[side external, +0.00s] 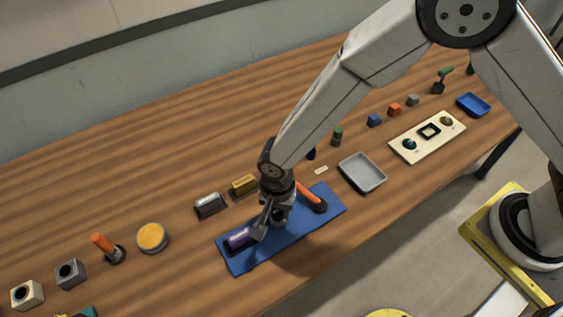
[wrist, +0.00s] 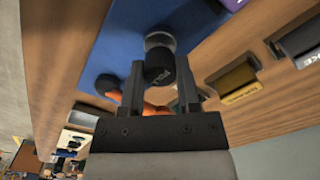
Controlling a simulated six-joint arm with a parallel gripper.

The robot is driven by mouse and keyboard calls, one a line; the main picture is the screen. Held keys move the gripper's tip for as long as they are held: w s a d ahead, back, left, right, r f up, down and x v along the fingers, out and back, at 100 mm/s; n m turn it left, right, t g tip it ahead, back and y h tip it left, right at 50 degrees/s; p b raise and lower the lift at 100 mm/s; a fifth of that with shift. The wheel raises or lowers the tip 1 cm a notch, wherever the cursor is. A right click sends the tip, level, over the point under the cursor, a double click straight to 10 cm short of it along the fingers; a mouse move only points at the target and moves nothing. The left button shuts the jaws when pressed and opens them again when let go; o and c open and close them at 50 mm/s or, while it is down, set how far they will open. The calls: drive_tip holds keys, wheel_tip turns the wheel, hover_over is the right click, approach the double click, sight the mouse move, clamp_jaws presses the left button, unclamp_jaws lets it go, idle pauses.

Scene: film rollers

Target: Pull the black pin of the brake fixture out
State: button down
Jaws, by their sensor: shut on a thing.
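The brake fixture is a blue plate (side external: 325,213) on the table, with a purple block (side external: 238,238) at its left and an orange lever (side external: 308,193) at its right. My gripper (side external: 270,222) is over the middle of the plate. A grey round part (wrist: 158,40) shows just beyond the head. The side view hides the pin behind my gripper, and how deep it sits cannot be told.
A yellow block (side external: 243,185) and a dark grey block (side external: 209,205) stand behind the plate. A grey tray (side external: 362,172) is to its right. A round yellow-topped tin (side external: 152,237) is to the left.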

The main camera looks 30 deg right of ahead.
sight(278, 210)
drive_tip(key=shift+r, duration=0.1)
drive_tip(key=shift+c, duration=1.6)
unclamp_jaws()
drive_tip(key=shift+r, duration=0.1)
drive_tip(key=shift+r, duration=3.8)
drive_tip(key=shift+w+d+r, duration=0.15)
drive_tip(key=shift+d+r, duration=0.05)
drive_tip(key=shift+d, duration=0.25)
drive_tip(key=s+d+r+n+t, duration=0.1)
drive_tip(key=s+d+r+n, duration=0.1)
drive_tip(key=d, duration=0.7)
drive_tip(key=s+d+r+n, duration=0.1)
drive_tip(key=d+r+n, duration=0.2)
drive_tip(key=d, duration=0.5)
drive_tip(key=s+d+r+n+t, duration=0.1)
drive_tip(key=d+n, duration=0.3)
drive_tip(key=d, duration=0.5)
drive_tip(key=shift+s+d+r+t, duration=0.3)
drive_tip(key=shift+s+r, duration=0.55)
drive_tip(key=shift+r, duration=0.05)
